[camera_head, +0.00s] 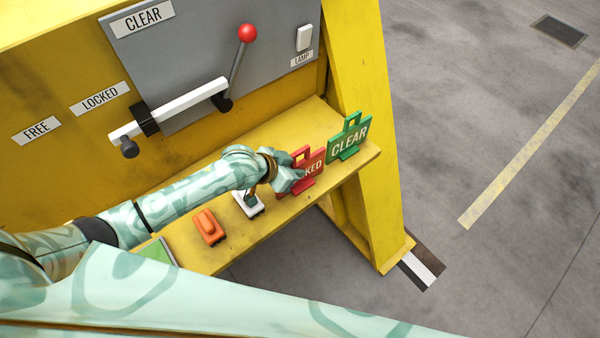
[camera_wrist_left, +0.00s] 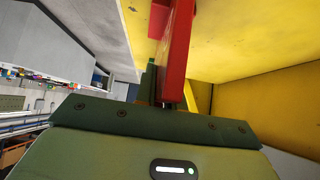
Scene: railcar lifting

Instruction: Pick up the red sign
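The red sign (camera_head: 315,164) stands on the yellow shelf, with a handle loop on top and the letters "KED" showing. My left gripper (camera_head: 293,175) is at its left side and covers part of it. In the left wrist view, the red sign (camera_wrist_left: 177,52) rises directly in front of the gripper's green body. The fingers are hidden there, so I cannot tell whether they are open or closed around it. My right gripper is not in view.
A green CLEAR sign (camera_head: 349,139) stands close to the right of the red one. A white item (camera_head: 248,206) and an orange item (camera_head: 208,227) are on the yellow shelf (camera_head: 330,188) at left. Behind is a grey panel with a red-knobbed lever (camera_head: 247,34).

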